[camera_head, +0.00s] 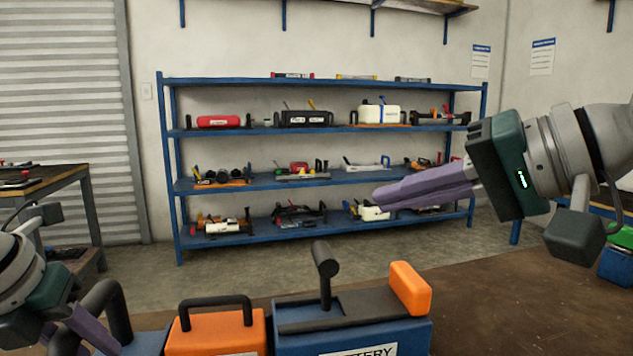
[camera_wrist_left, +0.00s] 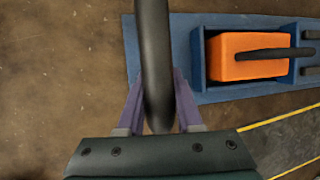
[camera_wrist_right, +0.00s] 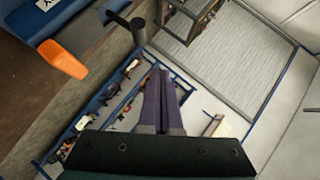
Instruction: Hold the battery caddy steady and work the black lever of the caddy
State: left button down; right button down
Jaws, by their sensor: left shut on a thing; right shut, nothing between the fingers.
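The blue battery caddy (camera_head: 298,345) stands on the brown table, its front cut off by the picture's lower edge. An orange battery (camera_head: 215,335) with a black handle sits in it; both also show in the left wrist view (camera_wrist_left: 245,68). My left gripper (camera_wrist_left: 158,105) is shut on the black end handle (camera_wrist_left: 155,50) of the caddy. My right gripper (camera_head: 385,196) is shut and empty, in the air above and right of the lever, apart from it.
An orange block (camera_head: 410,288) sits at the caddy's right end. Blue shelves (camera_head: 325,183) with several tools and cases stand at the back wall. A workbench (camera_head: 50,180) stands at left.

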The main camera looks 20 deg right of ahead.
aim_at(325, 280)
jog(key=s+d+f+m+t+y, duration=0.1)
jog(key=s+d+f+m+y, duration=0.15)
jog(key=d+f, duration=0.45)
jog(key=shift+t, duration=0.3)
jog(key=x, duration=0.3)
jog(key=a+x, duration=0.1)
jog(key=x, duration=0.3)
jog(key=s+x, duration=0.1)
jog(key=x, duration=0.2)
jog(key=shift+w+a+r, duration=0.2)
jog(key=shift+a, duration=0.1)
jog(key=shift+a+f, duration=0.15)
jog(key=shift+a, duration=0.5)
